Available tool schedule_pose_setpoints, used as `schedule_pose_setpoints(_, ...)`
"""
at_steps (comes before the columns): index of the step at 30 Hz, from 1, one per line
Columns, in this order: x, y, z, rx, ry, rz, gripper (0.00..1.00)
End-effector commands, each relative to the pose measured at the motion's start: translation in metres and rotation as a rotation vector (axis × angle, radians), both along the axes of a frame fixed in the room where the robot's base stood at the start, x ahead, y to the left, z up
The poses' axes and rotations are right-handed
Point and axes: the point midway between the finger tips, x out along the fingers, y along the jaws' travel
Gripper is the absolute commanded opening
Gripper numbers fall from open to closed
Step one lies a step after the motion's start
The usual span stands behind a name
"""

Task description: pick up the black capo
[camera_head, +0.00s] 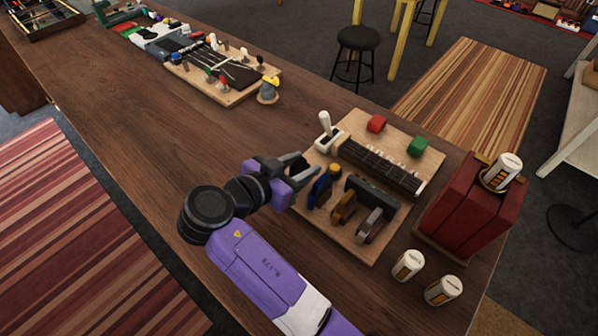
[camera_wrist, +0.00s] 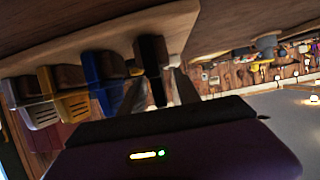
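The black capo (camera_wrist: 152,58) stands at the edge of the wooden board in the wrist view, at the end of the capo row beside the blue one. My gripper (camera_wrist: 158,88) has its two grey fingers apart, one on each side of the black capo's lower part. I see no clear contact between the fingers and the capo. In the head view my gripper (camera_head: 298,167) is at the left edge of the board (camera_head: 350,247), its dark fingers spread. There the black capo is hard to tell from the dark fingers.
A blue capo (camera_head: 322,186), a gold one (camera_head: 343,207) and a silver one (camera_head: 371,225) stand close by on the board. A fretboard piece (camera_head: 380,165) lies behind them. A red holder (camera_head: 470,207) and white canisters (camera_head: 408,265) are at right.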

Motion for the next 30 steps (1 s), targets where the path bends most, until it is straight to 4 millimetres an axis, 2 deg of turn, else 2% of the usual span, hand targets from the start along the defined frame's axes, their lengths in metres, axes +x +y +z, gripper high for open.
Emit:
schedule_pose_setpoints(4,0.0107,-0.0121,-0.0080,0.000,0.001,-0.001,0.39)
schedule_pose_setpoints(11,0.0118,-0.0126,-0.0077,0.000,0.001,0.001,0.39)
schedule_pose_setpoints(17,0.0116,-0.0125,-0.0077,0.000,0.001,0.001,0.00)
schedule_pose_setpoints(30,0.0116,-0.0123,-0.0057,0.000,0.000,0.001,0.00)
